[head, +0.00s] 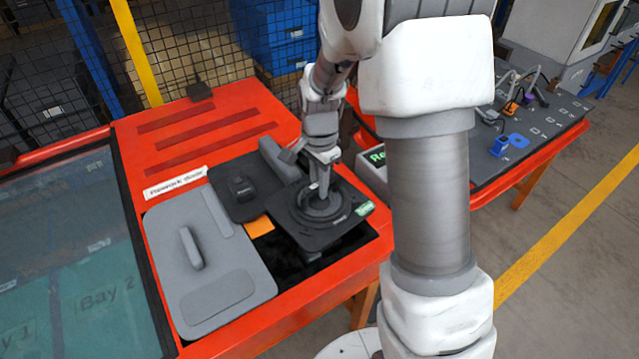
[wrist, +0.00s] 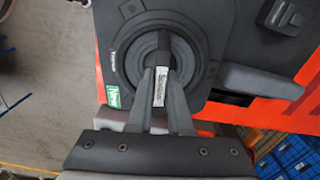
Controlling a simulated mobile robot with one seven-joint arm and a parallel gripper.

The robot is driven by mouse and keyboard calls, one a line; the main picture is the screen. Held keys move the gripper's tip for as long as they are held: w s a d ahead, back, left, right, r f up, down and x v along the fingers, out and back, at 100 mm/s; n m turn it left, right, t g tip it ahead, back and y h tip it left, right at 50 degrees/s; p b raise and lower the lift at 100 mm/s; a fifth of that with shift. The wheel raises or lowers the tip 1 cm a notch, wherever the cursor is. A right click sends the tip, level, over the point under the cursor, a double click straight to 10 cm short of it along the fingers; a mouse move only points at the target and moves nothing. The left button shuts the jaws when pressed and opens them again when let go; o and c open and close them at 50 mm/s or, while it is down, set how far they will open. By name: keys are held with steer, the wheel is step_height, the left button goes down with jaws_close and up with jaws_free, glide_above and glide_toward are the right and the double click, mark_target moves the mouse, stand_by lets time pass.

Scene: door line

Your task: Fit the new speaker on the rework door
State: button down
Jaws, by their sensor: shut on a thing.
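The rework door lies flat on a red table, with a light grey panel (head: 235,285) and a dark panel (head: 285,222). A round black speaker (head: 345,212) with concentric rings is at the right part of the dark panel; it fills the middle of the wrist view (wrist: 125,65). My gripper (head: 320,190) points down at the speaker's centre. In the wrist view its fingers (wrist: 162,72) are closed on the raised middle part, where a white label shows. The fingers hide part of the speaker, and I cannot tell whether it is fully seated. A green tag (head: 365,208) is beside it.
A small black block (head: 241,188) and a grey armrest-like bar (head: 278,160) are near the speaker. A dark table (head: 530,140) with a blue part and cables stands at the right. A glass-topped bay (head: 60,240) is at the left. A mesh fence stands behind.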

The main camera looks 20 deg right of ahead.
mark_target(319, 204)
steer(key=shift+w+m, duration=0.1)
steer(key=shift+m, duration=0.5)
steer(key=shift+f, duration=0.2)
steer(key=shift+f+b, duration=2.15)
steer(key=shift+f, duration=0.55)
steer(key=c, duration=1.5)
jaws_free()
jaws_close()
steer(key=shift+f, duration=0.15)
steer(key=shift+f+b, duration=0.35)
steer(key=shift+b, duration=0.05)
